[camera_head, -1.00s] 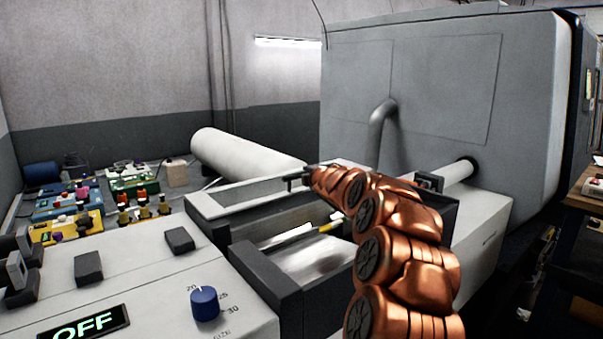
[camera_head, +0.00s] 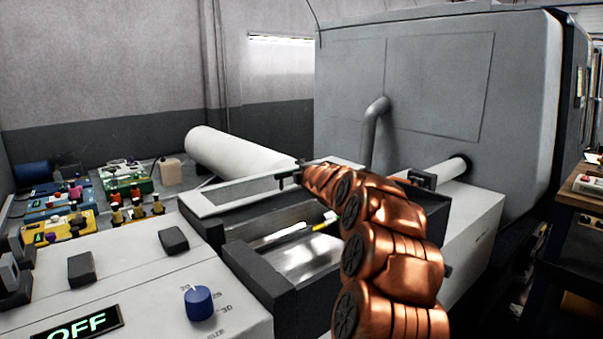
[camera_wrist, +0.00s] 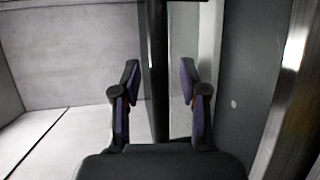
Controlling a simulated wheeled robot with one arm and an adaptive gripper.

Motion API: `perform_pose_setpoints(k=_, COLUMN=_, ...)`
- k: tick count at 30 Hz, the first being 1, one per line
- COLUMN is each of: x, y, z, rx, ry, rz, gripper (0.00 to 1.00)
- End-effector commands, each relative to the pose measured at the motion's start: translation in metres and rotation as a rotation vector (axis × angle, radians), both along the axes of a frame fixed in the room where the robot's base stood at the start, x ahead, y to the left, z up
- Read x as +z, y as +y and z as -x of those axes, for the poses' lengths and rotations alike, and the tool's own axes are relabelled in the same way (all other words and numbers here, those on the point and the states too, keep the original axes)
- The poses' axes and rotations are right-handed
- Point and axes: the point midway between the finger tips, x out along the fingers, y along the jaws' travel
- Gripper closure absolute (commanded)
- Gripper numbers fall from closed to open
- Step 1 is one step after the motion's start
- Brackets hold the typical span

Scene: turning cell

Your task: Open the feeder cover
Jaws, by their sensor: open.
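The feeder cover (camera_head: 198,203) is a pale frame around a grey window panel, at the far side of the feeder in the head view. It lies back from the trough (camera_head: 305,256), whose inside shows uncovered. My gripper (camera_head: 287,178) is at the cover's right part, by a thin dark bar; my copper arm hides much of this area. In the wrist view my gripper (camera_wrist: 159,78) is open, with a dark bar (camera_wrist: 158,112) running between its two fingers. I see a gap on both sides of the bar.
A control panel with a blue knob (camera_head: 199,303) and a green OFF display (camera_head: 78,325) stands at the front left. A big white cylinder (camera_head: 235,155) lies behind the cover. The large grey machine (camera_head: 430,85) blocks the back right.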

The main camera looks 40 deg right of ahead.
Motion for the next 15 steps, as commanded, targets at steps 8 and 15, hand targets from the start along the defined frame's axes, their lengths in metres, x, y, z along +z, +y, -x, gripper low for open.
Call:
perform_pose_setpoints(k=8, x=0.002, y=0.003, z=0.008, rx=0.001, ry=-0.001, rz=-0.003, gripper=0.57)
perform_pose_setpoints(k=15, x=0.006, y=0.008, z=0.024, rx=0.001, ry=-0.002, rz=-0.002, gripper=0.57)
